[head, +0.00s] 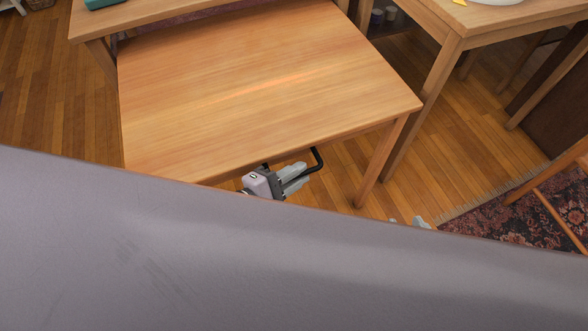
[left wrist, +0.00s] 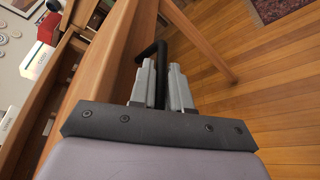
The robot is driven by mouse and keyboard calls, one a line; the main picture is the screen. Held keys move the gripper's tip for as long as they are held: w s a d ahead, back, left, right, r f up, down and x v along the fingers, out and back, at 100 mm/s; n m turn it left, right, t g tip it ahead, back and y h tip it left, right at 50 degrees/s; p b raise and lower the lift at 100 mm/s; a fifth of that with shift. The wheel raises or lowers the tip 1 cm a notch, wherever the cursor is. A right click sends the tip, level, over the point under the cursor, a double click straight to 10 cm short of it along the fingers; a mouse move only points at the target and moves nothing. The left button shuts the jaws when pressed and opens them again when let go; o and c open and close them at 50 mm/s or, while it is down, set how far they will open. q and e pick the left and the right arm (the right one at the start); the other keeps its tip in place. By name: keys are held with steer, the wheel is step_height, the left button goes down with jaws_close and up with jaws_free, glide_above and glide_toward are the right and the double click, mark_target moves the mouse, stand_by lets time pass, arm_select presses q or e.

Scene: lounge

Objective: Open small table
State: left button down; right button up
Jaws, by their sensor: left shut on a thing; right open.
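The small wooden table (head: 250,90) stands in the middle of the head view, its far edge beside a larger wooden table. A black bar handle (head: 318,160) sticks out at its front edge; the handle also shows in the left wrist view (left wrist: 150,52). My left gripper (head: 301,176) is shut on this handle, with its grey fingers (left wrist: 162,82) on either side of the bar. Only pale tips of my right gripper (head: 411,223) show, right of the table's front leg. They are apart from the table.
A larger table (head: 92,24) stands behind the small one. Another wooden table (head: 500,17) stands at the right. A patterned rug (head: 480,215) and a wooden chair frame (head: 555,218) lie at the lower right. Bare floor shows left of the small table. My grey body hides the foreground.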

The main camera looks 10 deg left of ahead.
arm_select(q)
steer(key=c, duration=1.2)
jaws_free()
steer(key=shift+o, duration=0.2)
steer(key=v, duration=0.7)
steer(key=shift+a, duration=0.1)
